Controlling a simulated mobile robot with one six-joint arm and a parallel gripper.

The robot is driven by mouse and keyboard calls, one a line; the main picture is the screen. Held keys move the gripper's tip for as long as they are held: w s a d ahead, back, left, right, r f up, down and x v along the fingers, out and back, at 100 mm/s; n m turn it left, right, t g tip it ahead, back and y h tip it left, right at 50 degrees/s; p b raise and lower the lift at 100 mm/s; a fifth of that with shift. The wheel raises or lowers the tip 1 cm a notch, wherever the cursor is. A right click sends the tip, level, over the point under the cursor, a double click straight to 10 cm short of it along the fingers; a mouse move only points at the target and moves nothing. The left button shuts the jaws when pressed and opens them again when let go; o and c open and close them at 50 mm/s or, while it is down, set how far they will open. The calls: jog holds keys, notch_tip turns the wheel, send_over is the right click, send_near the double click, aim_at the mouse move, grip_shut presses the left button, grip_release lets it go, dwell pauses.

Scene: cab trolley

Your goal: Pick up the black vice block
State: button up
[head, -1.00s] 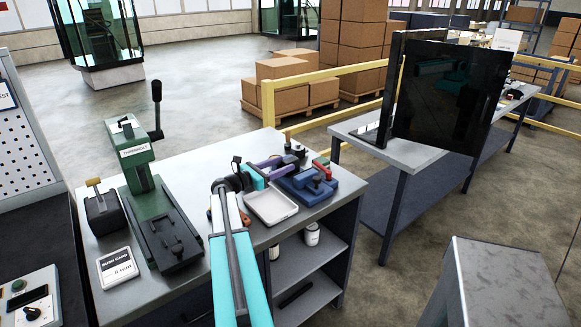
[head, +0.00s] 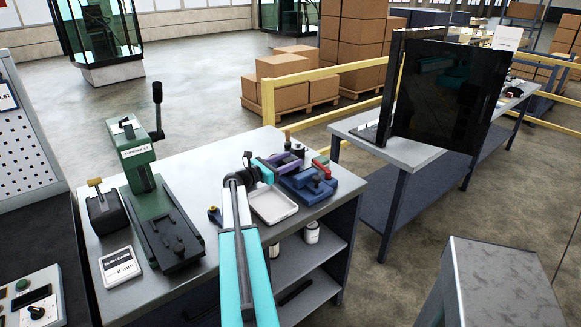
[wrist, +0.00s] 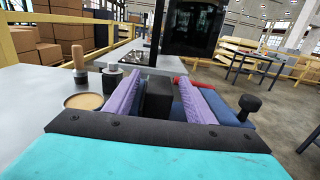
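The black vice block (wrist: 158,98) stands upright between the two purple fingers of my gripper (wrist: 158,79) in the wrist view. A narrow gap seems to show beside it, and the fingers look open around it. The block's lower part is hard to make out. In the head view my gripper (head: 290,160) reaches over the far right part of the bench, just behind the blue vice (head: 303,186). I cannot pick out the block there. Blue parts of the vice also show right of the fingers in the wrist view (wrist: 228,108).
A white tray (head: 290,212) lies in front of the vice on the grey bench (head: 212,165). A green press (head: 142,172) and a dark box (head: 104,212) stand left. In the wrist view, a wooden-handled tool (wrist: 80,62) and a tan disc (wrist: 85,101) are left of the fingers.

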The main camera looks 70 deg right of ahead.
aim_at(289, 159)
grip_shut()
jog(key=shift+r, duration=0.2)
jog(key=shift+r+p, duration=2.9)
jog(key=shift+r, duration=2)
